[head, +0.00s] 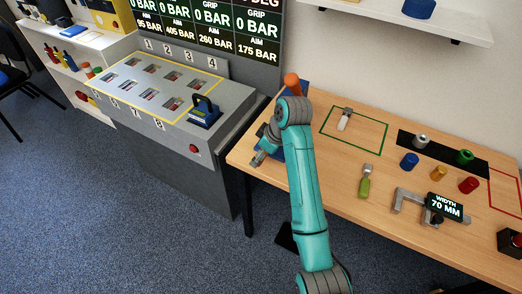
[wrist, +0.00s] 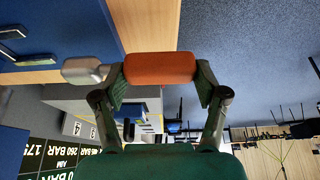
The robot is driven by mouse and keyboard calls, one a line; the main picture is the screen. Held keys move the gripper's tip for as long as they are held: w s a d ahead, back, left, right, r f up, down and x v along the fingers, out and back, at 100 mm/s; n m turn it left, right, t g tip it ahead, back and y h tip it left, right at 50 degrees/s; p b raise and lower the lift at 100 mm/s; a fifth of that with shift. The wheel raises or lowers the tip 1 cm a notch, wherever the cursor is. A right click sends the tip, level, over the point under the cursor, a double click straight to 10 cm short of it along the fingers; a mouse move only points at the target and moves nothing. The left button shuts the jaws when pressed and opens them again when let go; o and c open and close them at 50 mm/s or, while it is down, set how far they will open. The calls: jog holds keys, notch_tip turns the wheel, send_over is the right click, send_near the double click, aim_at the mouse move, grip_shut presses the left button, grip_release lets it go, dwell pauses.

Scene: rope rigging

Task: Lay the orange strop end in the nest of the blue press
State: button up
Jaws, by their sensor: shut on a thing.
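In the wrist view my gripper (wrist: 160,85) is shut on the orange strop end (wrist: 160,67), an orange cylinder lying across the fingers. A silver fitting (wrist: 86,70) sticks out at its left. In the head view my gripper (head: 262,153) is over the table's left end, mostly beyond my arm, and its grip is unclear. A blue body (head: 302,89) stands there, partly hidden behind my arm, with an orange rounded part (head: 292,80) showing above the arm. A blue device (head: 204,112) with a dark handle sits on the console. I cannot tell which is the press; no nest is clear.
The grey console (head: 225,100) with numbered slots stands left of the wooden table (head: 325,165). On the table are a green-handled tool (head: 365,182), a grey caliper (head: 410,200), a width display (head: 444,206) and several coloured cylinders. Carpet lies in front.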

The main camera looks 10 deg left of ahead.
jog(key=shift+w+d+f, duration=0.1)
jog(key=shift+w+f, duration=0.05)
jog(key=shift+f, duration=0.3)
jog(key=shift+w+d+f, duration=0.1)
jog(key=shift+f, duration=0.35)
jog(key=shift+w+d+f, duration=0.15)
jog(key=shift+w+d, duration=0.1)
jog(key=shift+w, duration=0.45)
jog(key=shift+w+d+f, duration=0.1)
jog(key=shift+w+d, duration=0.15)
jog(key=shift+w, duration=0.5)
jog(key=shift+w+d+f, duration=0.15)
jog(key=shift+w+d, duration=0.1)
jog(key=shift+w, duration=0.45)
jog(key=o, duration=1.3)
jog(key=v, duration=0.6)
jog(key=shift+s+d+r, duration=0.1)
jog(key=shift+d+r, duration=0.15)
jog(key=shift+r, duration=0.45)
